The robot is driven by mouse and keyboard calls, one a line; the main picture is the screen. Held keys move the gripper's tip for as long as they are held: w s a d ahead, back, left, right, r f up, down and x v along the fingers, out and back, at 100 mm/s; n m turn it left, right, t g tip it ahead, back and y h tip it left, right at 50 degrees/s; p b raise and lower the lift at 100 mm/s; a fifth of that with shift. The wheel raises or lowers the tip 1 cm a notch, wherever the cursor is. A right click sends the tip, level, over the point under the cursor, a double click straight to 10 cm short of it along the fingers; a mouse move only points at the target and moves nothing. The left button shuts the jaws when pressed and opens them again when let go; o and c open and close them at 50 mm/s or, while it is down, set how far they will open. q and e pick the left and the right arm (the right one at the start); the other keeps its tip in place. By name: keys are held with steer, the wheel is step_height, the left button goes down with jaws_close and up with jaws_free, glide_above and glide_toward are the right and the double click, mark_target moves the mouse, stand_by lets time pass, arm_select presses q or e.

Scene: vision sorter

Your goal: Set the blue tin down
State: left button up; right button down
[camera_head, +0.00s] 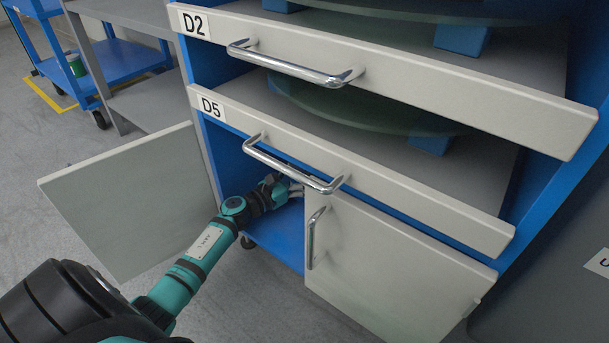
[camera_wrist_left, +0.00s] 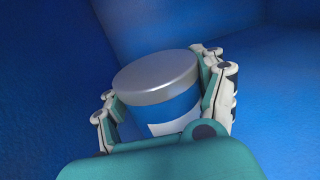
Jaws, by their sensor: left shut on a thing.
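The blue tin (camera_wrist_left: 172,112) shows in the left wrist view, with a grey metal lid and a white label. My left gripper (camera_wrist_left: 168,100) is shut on it, one finger on each side. Blue surfaces of the cabinet's inside surround it. I cannot tell whether the tin touches the cabinet floor. In the head view my left gripper (camera_head: 290,187) reaches through the open left door into the lower compartment, partly behind the D5 drawer handle. The tin cannot be made out there. My right gripper is in neither view.
The left cabinet door (camera_head: 125,205) stands wide open, left of my arm. Drawers D5 (camera_head: 400,179) and D2 (camera_head: 450,85) jut out above the compartment. A blue cart (camera_head: 125,58) stands at the back left.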

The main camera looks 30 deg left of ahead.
mark_target(293, 180)
arm_select(q)
steer(key=o, duration=1.6)
steer(key=shift+f, duration=0.1)
steer(key=shift+r, duration=0.2)
steer(key=p+v, duration=0.3)
steer(key=v, duration=0.3)
steer(key=shift+s+r, duration=0.15)
steer(key=shift+s+a+p, duration=0.15)
steer(key=shift+s+p, duration=0.15)
steer(key=shift+s, duration=0.25)
